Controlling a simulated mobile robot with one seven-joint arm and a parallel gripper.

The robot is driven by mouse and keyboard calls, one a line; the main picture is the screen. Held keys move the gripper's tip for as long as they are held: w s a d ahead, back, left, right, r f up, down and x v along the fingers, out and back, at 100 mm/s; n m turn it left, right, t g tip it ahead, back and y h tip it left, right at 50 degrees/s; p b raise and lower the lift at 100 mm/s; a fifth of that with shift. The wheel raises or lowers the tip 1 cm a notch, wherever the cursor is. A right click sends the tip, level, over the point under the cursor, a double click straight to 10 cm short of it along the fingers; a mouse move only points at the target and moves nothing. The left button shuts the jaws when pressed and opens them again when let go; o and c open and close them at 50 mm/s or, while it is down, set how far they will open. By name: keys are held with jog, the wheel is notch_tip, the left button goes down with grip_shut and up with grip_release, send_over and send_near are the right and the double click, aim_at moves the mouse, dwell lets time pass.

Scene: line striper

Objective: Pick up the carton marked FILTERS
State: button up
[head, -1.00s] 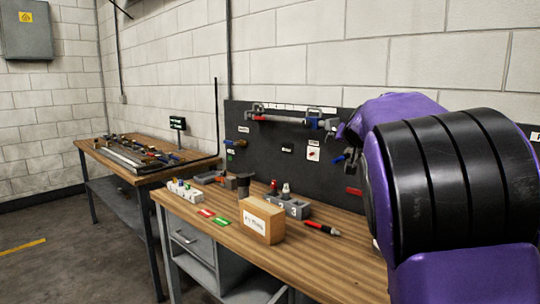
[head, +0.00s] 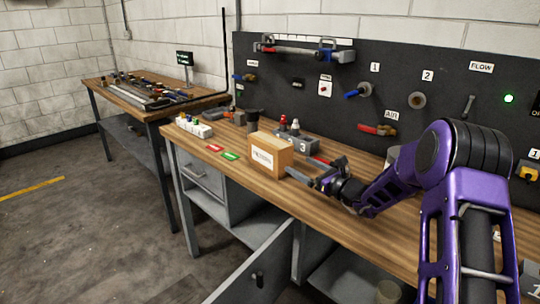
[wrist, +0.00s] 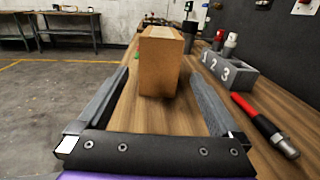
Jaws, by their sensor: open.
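The carton (head: 265,158) is a tan box standing upright on the wooden bench, with a white label on its front face whose print is too small to read. In the wrist view the carton (wrist: 161,68) shows a plain side and lies straight ahead, in line with the gap between the fingers. My gripper (head: 303,166) is open and empty, low over the bench just right of the carton.
A grey numbered block (wrist: 228,72) with small bottles stands behind the carton, near the right finger. A red and black pen-like tool (wrist: 265,125) lies right of the gripper. A dark cup (head: 252,121) stands behind. A cabinet door (head: 258,270) hangs open below the bench.

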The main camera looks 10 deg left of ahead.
aim_at(286, 158)
jog(key=x, duration=0.7)
jog(key=shift+w+a, duration=0.25)
jog(key=shift+w, duration=0.05)
jog(key=x, duration=0.4)
jog(key=shift+w+a+f, duration=0.1)
jog(key=shift+w+f, duration=0.05)
jog(key=shift+f, duration=0.25)
jog(key=shift+w+a, duration=0.45)
jog(key=shift+c, duration=0.3)
jog(key=c, duration=1.4)
jog(key=shift+r, duration=0.2)
jog(key=shift+c, duration=0.6)
